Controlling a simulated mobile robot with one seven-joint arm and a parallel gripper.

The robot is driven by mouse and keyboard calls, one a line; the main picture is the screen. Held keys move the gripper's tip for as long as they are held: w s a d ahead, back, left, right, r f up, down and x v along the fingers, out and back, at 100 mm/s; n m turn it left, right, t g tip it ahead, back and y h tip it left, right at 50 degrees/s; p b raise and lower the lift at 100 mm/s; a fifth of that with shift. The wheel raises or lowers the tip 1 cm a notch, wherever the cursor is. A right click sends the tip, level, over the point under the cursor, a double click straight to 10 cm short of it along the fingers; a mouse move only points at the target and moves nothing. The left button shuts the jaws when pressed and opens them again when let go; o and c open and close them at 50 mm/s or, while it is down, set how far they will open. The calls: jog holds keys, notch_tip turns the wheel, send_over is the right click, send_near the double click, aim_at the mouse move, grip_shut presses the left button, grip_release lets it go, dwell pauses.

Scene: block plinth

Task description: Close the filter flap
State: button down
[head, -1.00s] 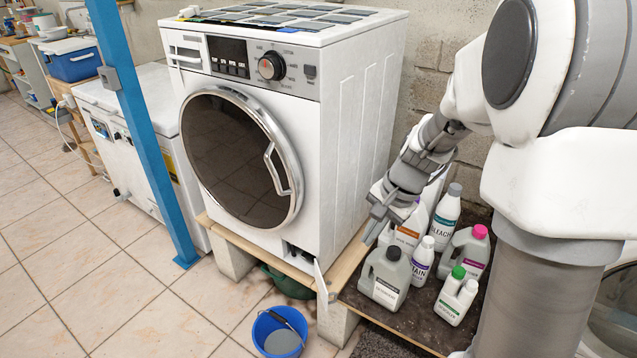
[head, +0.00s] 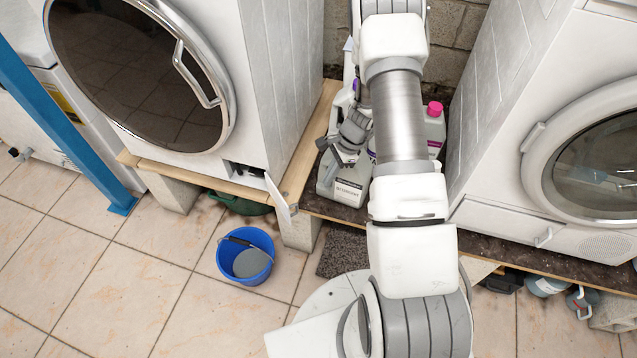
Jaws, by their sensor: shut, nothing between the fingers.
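The white washing machine (head: 262,75) stands on a wooden-topped block plinth (head: 186,182). Its filter flap (head: 278,198) is a small white panel at the lower right front corner. The flap stands open, swung out to the right of the dark filter opening (head: 244,170). My gripper (head: 333,153) is to the right of the flap and farther back, over the bottles between the two machines. It is shut and empty, and apart from the flap. My arm partly hides it.
A second washing machine (head: 520,95) is at right. A blue bucket (head: 246,258) stands on the floor below the flap. A blue post (head: 58,118) is at left.

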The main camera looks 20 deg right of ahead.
jog(key=a+f+b, duration=0.3)
jog(key=a+f, duration=0.4)
jog(key=f, duration=0.1)
jog(key=shift+s+a, duration=0.1)
jog(key=shift+s, duration=0.05)
dwell(0.3)
jog(key=shift+s+a+m, duration=0.2)
jog(key=shift+a+m, duration=0.15)
jog(key=shift+m, duration=0.05)
